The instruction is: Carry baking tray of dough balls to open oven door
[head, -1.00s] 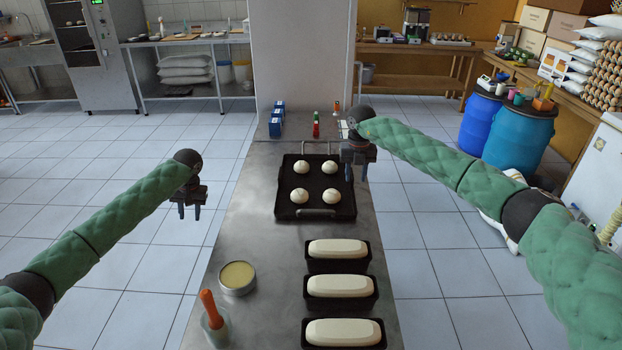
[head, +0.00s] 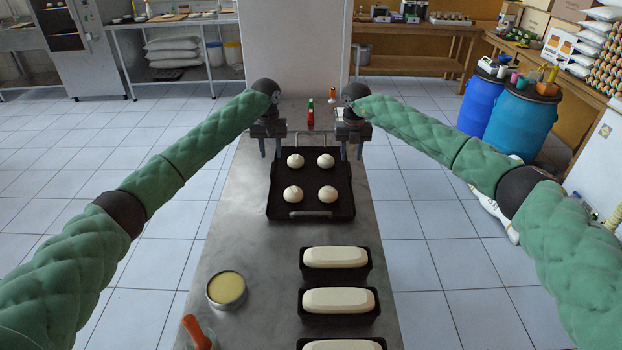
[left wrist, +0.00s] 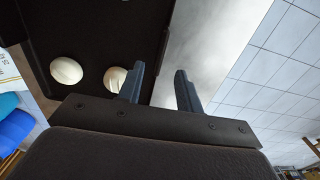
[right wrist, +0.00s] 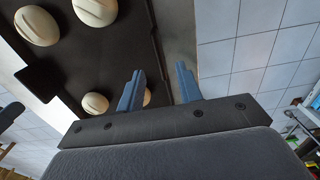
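The black baking tray (head: 310,180) with several white dough balls (head: 293,194) lies on the steel table, with a wire handle at its near and far ends. My left gripper (head: 271,156) is open and empty above the tray's far left corner. In the left wrist view, the tray's edge (left wrist: 80,25) shows beyond and between its fingers. My right gripper (head: 352,157) is open and empty above the far right corner. In the right wrist view, the tray (right wrist: 120,50) also passes beyond its fingers. The steel oven cabinet (head: 85,65) stands at the far left; I cannot tell whether its door is open.
Several loaf tins (head: 335,265) line the table's near right. A round tin (head: 227,289) and an orange-handled brush (head: 195,332) are at near left. A red bottle (head: 310,115) stands behind the tray, before a pale pillar (head: 295,50). Blue drums (head: 520,122) stand at right. Tiled floor at left is free.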

